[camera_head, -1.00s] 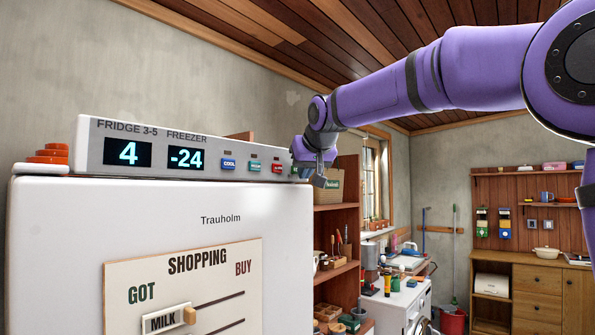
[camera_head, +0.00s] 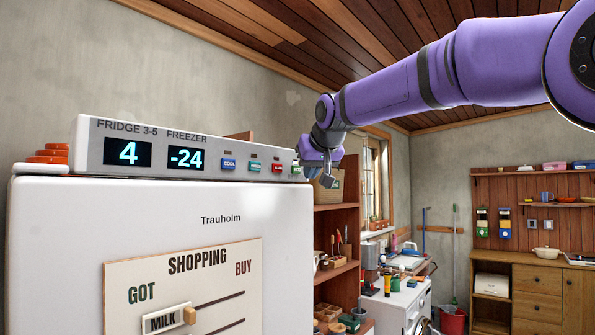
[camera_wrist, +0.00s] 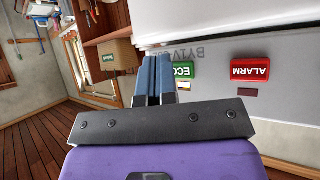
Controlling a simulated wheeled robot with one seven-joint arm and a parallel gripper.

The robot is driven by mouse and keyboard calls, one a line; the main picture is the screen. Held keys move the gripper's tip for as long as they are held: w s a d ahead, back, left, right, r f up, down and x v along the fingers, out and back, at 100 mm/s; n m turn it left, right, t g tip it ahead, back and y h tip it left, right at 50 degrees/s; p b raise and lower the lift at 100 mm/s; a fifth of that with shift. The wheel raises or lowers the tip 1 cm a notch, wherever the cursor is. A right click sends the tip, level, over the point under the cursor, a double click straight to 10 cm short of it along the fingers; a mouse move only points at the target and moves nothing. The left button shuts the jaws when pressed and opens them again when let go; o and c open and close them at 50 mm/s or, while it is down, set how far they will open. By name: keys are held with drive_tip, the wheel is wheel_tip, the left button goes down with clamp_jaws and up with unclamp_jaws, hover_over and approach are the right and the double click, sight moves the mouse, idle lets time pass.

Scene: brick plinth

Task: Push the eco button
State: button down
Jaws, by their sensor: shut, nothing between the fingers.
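The eco button is a small green button at the right end of the fridge's control panel (camera_head: 90,150). In the wrist view the eco button (camera_wrist: 184,69) shows its lettering upside down, with the red ALARM button (camera_wrist: 250,70) to its right. In the head view a sliver of the eco button (camera_head: 296,170) shows just left of my gripper (camera_head: 324,178). My gripper is shut and empty. In the wrist view its blue fingertips (camera_wrist: 153,60) are just left of the eco button and overlap its edge. Whether they touch it I cannot tell. A dark indicator (camera_wrist: 186,88) sits by the button.
A blue COOL button (camera_head: 228,164) and a turquoise button (camera_head: 254,166) are further left on the panel. A cardboard box (camera_wrist: 118,54) on the wooden shelf stands behind my gripper. The white fridge (camera_head: 150,215) fills the lower left of the head view.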

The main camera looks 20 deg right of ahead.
drive_tip(key=shift+s+d, duration=0.75)
drive_tip(key=shift+s, duration=0.35)
drive_tip(key=shift+s+d, duration=0.75)
drive_tip(key=shift+s, duration=0.3)
